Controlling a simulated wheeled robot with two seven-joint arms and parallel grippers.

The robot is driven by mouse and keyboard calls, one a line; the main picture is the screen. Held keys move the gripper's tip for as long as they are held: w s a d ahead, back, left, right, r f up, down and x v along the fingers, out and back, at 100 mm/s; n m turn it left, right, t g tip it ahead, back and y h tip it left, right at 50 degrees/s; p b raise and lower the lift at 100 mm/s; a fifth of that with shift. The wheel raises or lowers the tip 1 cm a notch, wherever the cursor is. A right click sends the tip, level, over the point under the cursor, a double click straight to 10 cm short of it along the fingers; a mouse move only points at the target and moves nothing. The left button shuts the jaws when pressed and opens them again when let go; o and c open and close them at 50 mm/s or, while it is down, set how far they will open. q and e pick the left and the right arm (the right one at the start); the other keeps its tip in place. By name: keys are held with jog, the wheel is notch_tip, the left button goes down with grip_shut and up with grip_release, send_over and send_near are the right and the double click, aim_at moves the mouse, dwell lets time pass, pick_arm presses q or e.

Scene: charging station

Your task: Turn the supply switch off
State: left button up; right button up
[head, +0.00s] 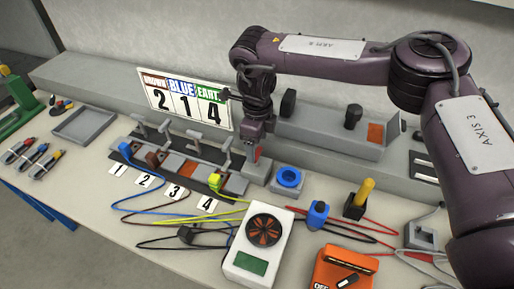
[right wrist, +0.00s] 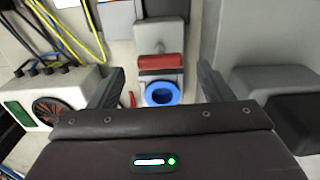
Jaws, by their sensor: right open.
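A grey block (head: 257,172) with a red-handled lever (head: 258,153), which looks like the supply switch, stands at the right end of the row of levers. My right gripper (head: 257,140) is directly above it, pointing down, and partly hides it. In the right wrist view the red handle (right wrist: 160,62) lies crosswise between the two spread fingers (right wrist: 160,72), with clear gaps on both sides. The gripper is open and empty. Whether the fingertips reach down to handle height I cannot tell. My left gripper is not in view.
A blue ring on a grey block (head: 287,179) stands just beside the switch. A white meter with a fan (head: 262,240), an orange box marked OFF (head: 345,268) and loose cables lie in front. A number board (head: 186,103) and a grey ledge (head: 330,131) stand behind.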

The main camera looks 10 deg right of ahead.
aim_at(257, 152)
notch_tip(257, 152, up, 5)
jog(key=shift+r, duration=0.1)
dwell(0.6)
